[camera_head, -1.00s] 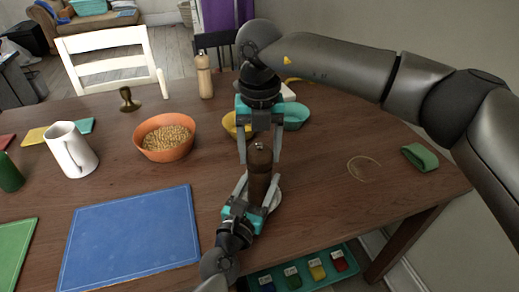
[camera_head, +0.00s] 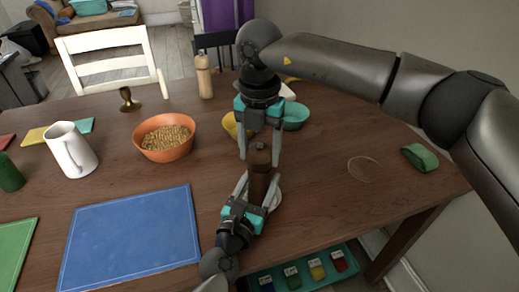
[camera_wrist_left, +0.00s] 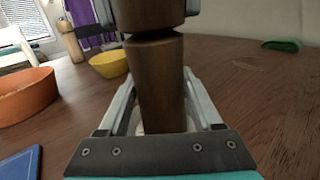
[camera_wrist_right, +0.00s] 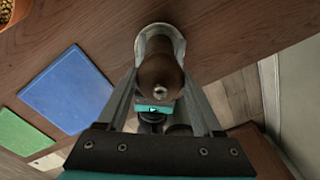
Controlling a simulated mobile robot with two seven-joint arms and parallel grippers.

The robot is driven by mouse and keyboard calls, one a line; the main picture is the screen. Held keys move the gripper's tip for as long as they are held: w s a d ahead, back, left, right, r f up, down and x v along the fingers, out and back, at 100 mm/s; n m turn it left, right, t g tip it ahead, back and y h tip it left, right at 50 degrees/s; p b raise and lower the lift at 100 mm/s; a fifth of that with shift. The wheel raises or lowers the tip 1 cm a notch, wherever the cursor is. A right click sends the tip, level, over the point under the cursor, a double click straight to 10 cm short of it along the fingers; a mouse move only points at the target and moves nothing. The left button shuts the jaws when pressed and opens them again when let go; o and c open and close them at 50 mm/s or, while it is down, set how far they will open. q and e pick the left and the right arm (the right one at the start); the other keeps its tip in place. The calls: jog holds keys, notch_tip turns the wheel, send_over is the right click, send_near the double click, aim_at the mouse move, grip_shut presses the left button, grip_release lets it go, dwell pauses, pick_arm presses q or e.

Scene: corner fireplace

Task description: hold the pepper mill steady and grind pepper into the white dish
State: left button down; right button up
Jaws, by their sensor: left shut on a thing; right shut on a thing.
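The dark brown wooden pepper mill (camera_head: 260,172) stands upright over the white dish (camera_head: 276,198), between my two grippers. My left gripper (camera_head: 256,190) is shut on the mill's lower body; the body also shows between its fingers in the left wrist view (camera_wrist_left: 157,85). My right gripper (camera_head: 260,150) comes from above and is shut on the mill's top; the knob and head fill the right wrist view (camera_wrist_right: 160,80). The white dish is mostly hidden behind the mill and my left gripper, and a pale rim shows behind the mill in the right wrist view (camera_wrist_right: 160,32). Any ground pepper cannot be seen.
An orange bowl of grain (camera_head: 165,138), yellow bowl (camera_head: 231,126) and teal bowl (camera_head: 295,116) stand behind. A lighter wooden mill (camera_head: 204,77) is at the back. A blue mat (camera_head: 132,238) lies left, a white pitcher (camera_head: 72,150) farther left. Right is a green cloth (camera_head: 419,157).

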aim_at(260, 149)
pick_arm(q)
jog(key=shift+f, duration=0.1)
pick_arm(e)
jog(key=o, duration=1.4)
jog(key=shift+c, duration=0.2)
notch_tip(260, 149, up, 12)
pick_arm(q)
grip_release()
jog(key=shift+s, duration=0.1)
